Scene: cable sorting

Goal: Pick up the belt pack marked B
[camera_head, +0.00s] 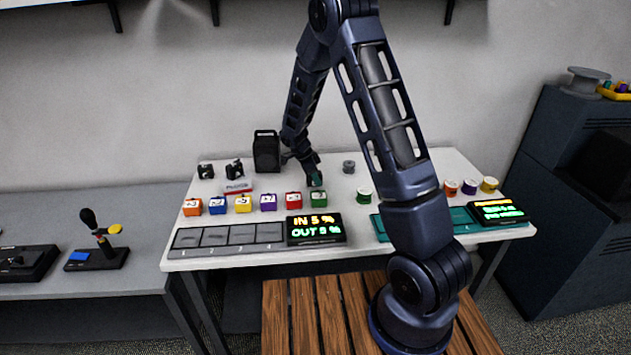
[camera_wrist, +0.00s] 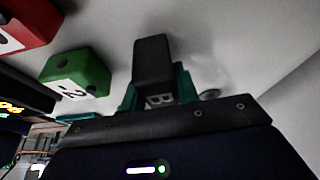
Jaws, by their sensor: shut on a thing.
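The belt pack marked B (camera_wrist: 153,62) is a dark block with a pale letter B on its lower face. In the wrist view it stands between the teal fingers of my gripper (camera_wrist: 157,92), which are shut on it. In the head view my gripper (camera_head: 315,179) is low over the back middle of the white table (camera_head: 420,190), behind the green cube. There the pack itself is hard to make out behind the fingers. I cannot tell whether it touches the table.
A green cube (camera_head: 318,198) and a red cube (camera_head: 293,200) are close in front of my gripper, in a row of several cubes. A black speaker-like box (camera_head: 266,152) stands left; a grey spool (camera_head: 348,167) stands right. A compartment tray (camera_head: 228,236) lies at the front left.

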